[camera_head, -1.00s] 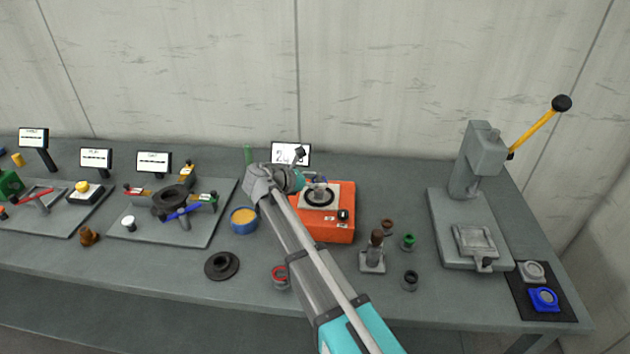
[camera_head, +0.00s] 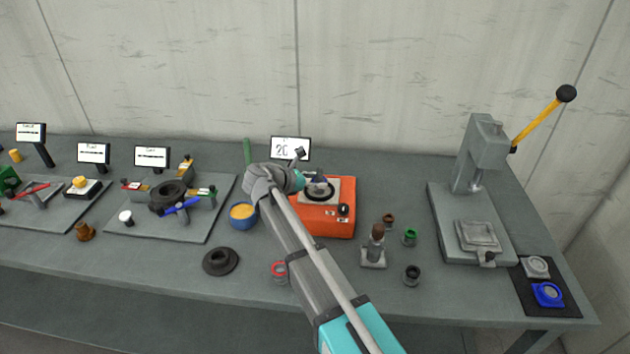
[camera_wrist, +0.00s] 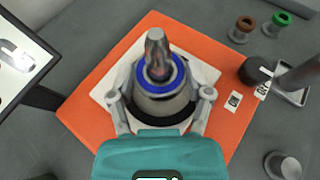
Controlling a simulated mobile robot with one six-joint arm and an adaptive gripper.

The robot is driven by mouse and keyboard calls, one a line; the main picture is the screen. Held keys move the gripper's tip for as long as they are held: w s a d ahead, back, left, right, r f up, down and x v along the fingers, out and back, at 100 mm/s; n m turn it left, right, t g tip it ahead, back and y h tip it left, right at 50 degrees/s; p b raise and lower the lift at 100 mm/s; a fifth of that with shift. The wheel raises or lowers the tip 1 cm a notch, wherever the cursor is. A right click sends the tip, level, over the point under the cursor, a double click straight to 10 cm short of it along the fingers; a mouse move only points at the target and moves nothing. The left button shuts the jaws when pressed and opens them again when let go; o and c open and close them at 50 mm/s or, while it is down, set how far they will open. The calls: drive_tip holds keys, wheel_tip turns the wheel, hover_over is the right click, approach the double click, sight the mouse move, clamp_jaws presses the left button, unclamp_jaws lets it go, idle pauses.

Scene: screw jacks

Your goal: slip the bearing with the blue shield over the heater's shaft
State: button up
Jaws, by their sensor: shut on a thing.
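The orange heater (camera_head: 338,226) stands mid-bench with a pale top plate and a dark ring on it. In the wrist view, its metal shaft (camera_wrist: 157,48) rises from the middle of the heater (camera_wrist: 95,105). The bearing with the blue shield (camera_wrist: 160,106) is around the shaft, whose tip stands out through the blue ring. My gripper (camera_wrist: 161,97) is shut on the bearing, one finger on each side. The bearing's underside is hidden, so I cannot tell whether it touches the plate. In the head view, my wrist hides part of the heater's left side.
A display (camera_head: 290,149) stands behind the heater. A blue bowl (camera_head: 243,217) is left of it. A post on a base (camera_head: 374,257), a green-topped part (camera_head: 410,237) and a dark one (camera_head: 412,275) stand right. A press (camera_head: 478,160) is farther right. A red-ringed part (camera_head: 279,269) is in front.

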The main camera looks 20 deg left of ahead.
drive_tip(key=o, duration=1.2)
drive_tip(key=shift+r, duration=0.1)
